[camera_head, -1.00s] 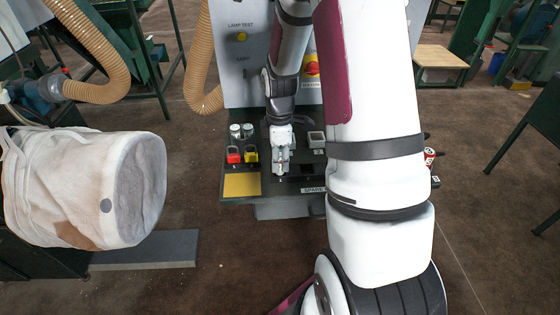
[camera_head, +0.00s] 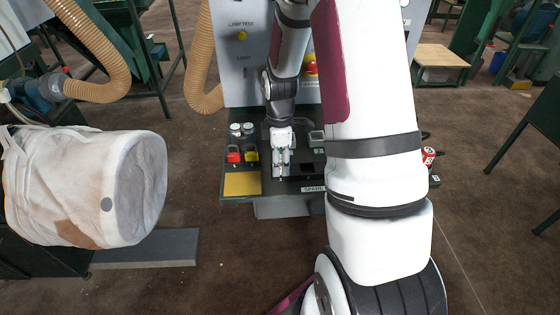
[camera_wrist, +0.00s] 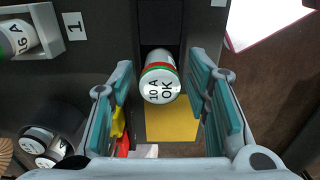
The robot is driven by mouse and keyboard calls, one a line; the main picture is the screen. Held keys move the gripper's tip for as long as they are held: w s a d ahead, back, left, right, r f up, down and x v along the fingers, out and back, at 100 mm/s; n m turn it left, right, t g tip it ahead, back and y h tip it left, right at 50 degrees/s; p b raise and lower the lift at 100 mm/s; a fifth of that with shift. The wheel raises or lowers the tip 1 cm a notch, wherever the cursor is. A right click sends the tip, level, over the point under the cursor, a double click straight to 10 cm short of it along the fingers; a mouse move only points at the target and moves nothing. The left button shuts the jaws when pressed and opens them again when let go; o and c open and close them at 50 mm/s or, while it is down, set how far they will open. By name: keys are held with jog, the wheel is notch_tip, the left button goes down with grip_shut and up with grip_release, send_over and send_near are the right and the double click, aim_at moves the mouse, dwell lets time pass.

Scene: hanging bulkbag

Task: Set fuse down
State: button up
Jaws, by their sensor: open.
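The fuse (camera_wrist: 162,82) is a white cylinder with red and green bands, marked "10 A OK" on its end. In the wrist view it sits at a dark recess, between the two fingers of my gripper (camera_wrist: 160,98). The fingers are open, with a visible gap on each side of the fuse. I cannot tell how deep the fuse sits. In the head view my gripper (camera_head: 282,168) is low over the bench by the "SPARE" label, and the fuse cannot be made out there.
A yellow pad (camera_head: 242,184) and red (camera_head: 234,155) and yellow padlocks lie left of my gripper. Two white-topped cylinders (camera_wrist: 48,148) stand near them. A "16 A" fuse (camera_wrist: 18,38) is in a grey holder at "1". A control panel rises behind; a large white bag (camera_head: 80,190) hangs left.

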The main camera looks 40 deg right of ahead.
notch_tip(320, 180, up, 12)
jog(key=s+a+r+m+t, duration=0.2)
jog(key=s+a+r+m, duration=0.35)
jog(key=a+r, duration=0.55)
jog(key=s+a+r+m+t, duration=0.1)
jog(key=s+a+r+m, duration=0.1)
jog(key=s, duration=0.4)
jog(key=s+a+r+m+t, duration=0.2)
jog(key=s+a+r+m, duration=0.1)
jog(key=s, duration=0.3)
jog(key=shift+a+r+m, duration=0.2)
jog(key=shift+a+m, duration=0.15)
jog(key=shift+a, duration=0.55)
jog(key=shift+s, duration=0.1)
